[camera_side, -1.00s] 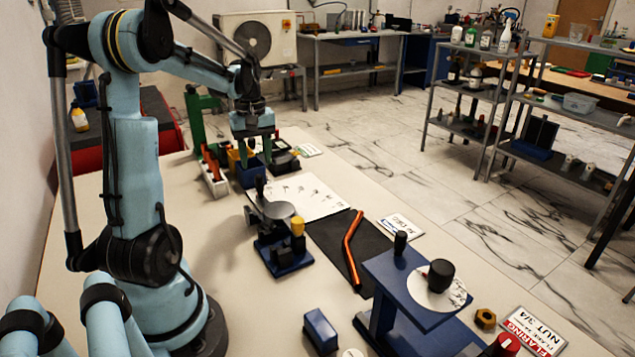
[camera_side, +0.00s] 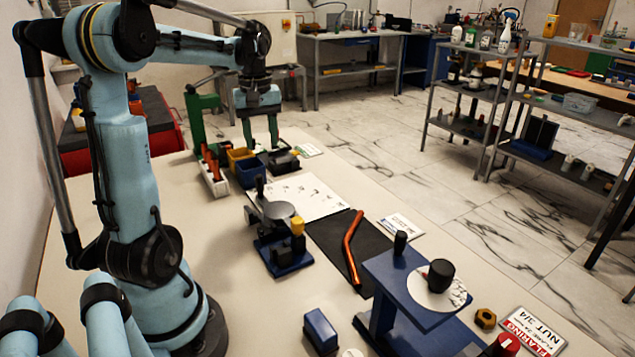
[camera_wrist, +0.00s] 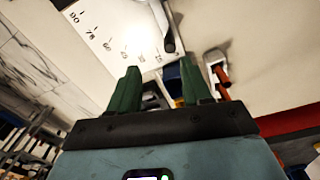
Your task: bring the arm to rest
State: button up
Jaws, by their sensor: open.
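My gripper (camera_side: 260,132) has green fingers and hangs above the far end of the table, over the area of the blue bin (camera_side: 249,176) and the black tray (camera_side: 281,161). Its fingers stand apart with nothing between them. In the wrist view my gripper (camera_wrist: 165,90) shows its two fingers spread, with the blue bin partly hidden behind them. A bent orange tube (camera_side: 352,250) lies on a black mat (camera_side: 326,235) in the middle of the table, well away from my gripper.
A blue bending tool (camera_side: 280,250) and a larger blue stand (camera_side: 415,290) are on the table. A white sheet (camera_side: 308,195) lies behind the mat. A yellow bin (camera_side: 240,159) and a white holder (camera_side: 214,180) stand at the far left. A green post (camera_side: 196,125) stands behind them.

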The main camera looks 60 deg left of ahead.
jog(key=d+f+m+t, duration=0.1)
jog(key=d+m+t, duration=0.2)
jog(key=d+m, duration=0.4)
jog(key=w+d+f+m+t, duration=0.1)
jog(key=d+m+t, duration=0.3)
jog(key=d, duration=1.7)
jog(key=f+m, duration=0.1)
jog(key=m, duration=0.3)
jog(key=shift+d, duration=0.3)
